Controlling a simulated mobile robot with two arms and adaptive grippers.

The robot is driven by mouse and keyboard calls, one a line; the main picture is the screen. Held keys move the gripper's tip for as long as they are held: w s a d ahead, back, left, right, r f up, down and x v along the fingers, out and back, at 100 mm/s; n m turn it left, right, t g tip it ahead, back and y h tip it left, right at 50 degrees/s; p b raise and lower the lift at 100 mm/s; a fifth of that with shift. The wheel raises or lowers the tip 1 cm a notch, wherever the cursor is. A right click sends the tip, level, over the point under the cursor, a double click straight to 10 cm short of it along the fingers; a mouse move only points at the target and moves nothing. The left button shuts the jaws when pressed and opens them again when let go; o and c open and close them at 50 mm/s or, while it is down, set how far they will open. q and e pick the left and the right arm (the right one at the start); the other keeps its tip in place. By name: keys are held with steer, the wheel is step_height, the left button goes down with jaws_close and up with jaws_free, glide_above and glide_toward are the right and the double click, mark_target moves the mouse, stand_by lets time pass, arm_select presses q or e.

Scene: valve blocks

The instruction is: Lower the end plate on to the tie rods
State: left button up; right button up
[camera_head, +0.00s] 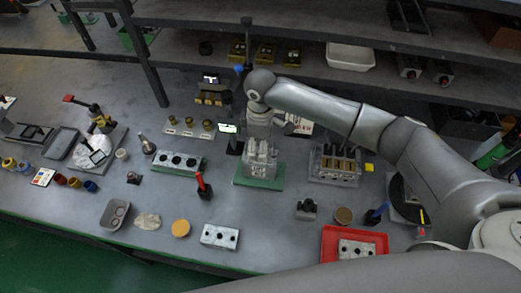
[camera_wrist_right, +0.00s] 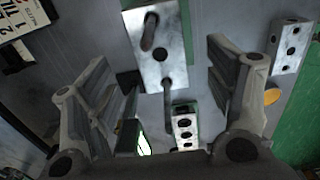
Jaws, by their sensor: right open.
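My right gripper (camera_head: 260,147) is over the valve block stack (camera_head: 260,168), which stands on a green base (camera_head: 240,182) in the middle of the table. In the right wrist view my right gripper (camera_wrist_right: 174,88) is open, its fingers wide apart with nothing clamped between them. Beyond and between the fingers is the stack's pale metal top face (camera_wrist_right: 172,62), with dark tie rods (camera_wrist_right: 150,32) standing up from it. I cannot tell whether this face is the end plate. A loose pale plate with holes (camera_head: 220,236) lies near the front edge. My left gripper is not in view.
A block with dark holes (camera_head: 180,161) sits left of the stack, and a small lit screen on a stand (camera_head: 228,128) is close beside my gripper. A fixture with brass parts (camera_head: 335,165) stands to the right. A red tray (camera_head: 329,254) is at the front right.

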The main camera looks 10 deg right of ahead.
step_height(320, 180, up, 8)
steer(key=shift+f, duration=0.2)
steer(key=shift+s+f, duration=0.1)
stand_by(0.5)
